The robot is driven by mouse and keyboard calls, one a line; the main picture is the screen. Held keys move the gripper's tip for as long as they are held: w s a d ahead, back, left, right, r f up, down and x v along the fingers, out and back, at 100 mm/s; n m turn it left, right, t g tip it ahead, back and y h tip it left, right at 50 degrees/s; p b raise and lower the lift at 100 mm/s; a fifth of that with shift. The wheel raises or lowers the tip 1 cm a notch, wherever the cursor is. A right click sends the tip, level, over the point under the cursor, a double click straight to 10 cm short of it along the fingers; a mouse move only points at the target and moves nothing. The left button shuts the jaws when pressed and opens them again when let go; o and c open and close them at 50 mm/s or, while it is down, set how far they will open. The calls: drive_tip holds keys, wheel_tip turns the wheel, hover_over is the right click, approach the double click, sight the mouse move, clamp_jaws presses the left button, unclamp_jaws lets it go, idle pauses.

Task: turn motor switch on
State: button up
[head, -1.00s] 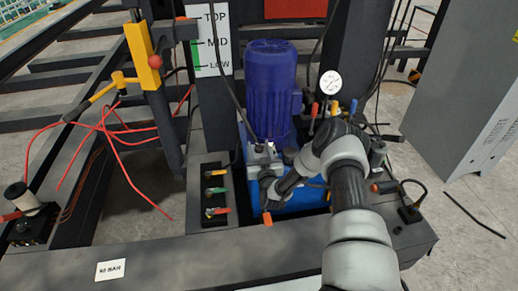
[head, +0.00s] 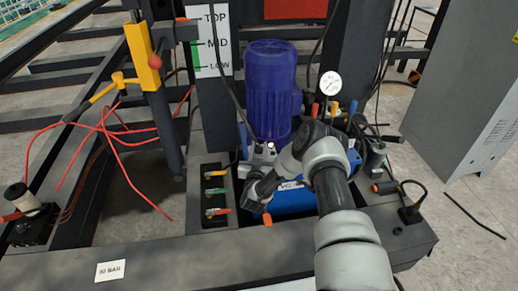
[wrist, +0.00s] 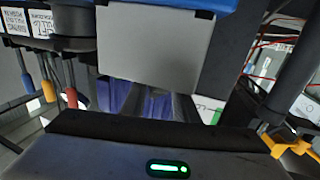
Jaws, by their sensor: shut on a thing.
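The blue motor (head: 270,95) stands upright on the blue pump unit (head: 295,203). A small pale light (head: 271,146) shows at the motor's foot. I cannot single out the motor switch for sure. My gripper (head: 249,196) is low, in front of and just left of the pump unit. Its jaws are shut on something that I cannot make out. In the wrist view a plain grey box face (wrist: 155,48) fills the upper middle, with dark finger shapes below it. The contact itself is hidden.
Valves with green and red handles (head: 216,190) sit to the left. A pressure gauge (head: 330,82) and coloured levers (head: 334,108) stand behind my arm. A grey cabinet (head: 465,90) is at the right. Red hoses (head: 125,130) loop at the left.

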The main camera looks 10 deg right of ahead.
drive_tip(key=m+g+h, duration=0.1)
drive_tip(key=m+h, duration=0.1)
drive_tip(key=h, duration=0.1)
drive_tip(key=m+g+h, duration=0.2)
drive_tip(key=h, duration=0.1)
drive_tip(key=shift+a+m, duration=0.2)
drive_tip(key=shift+m, duration=0.1)
drive_tip(key=shift+d+m+g+h, duration=0.1)
drive_tip(key=shift+m+g+h, duration=1.9)
drive_tip(key=shift+g+h, duration=0.3)
drive_tip(key=shift+m+g+h, duration=0.4)
drive_tip(key=shift+g, duration=0.1)
drive_tip(key=o, duration=1.1)
drive_tip(key=shift+c, duration=0.2)
drive_tip(key=v, duration=1.7)
drive_tip(key=shift+s+p, duration=0.15)
drive_tip(key=shift+p, duration=0.25)
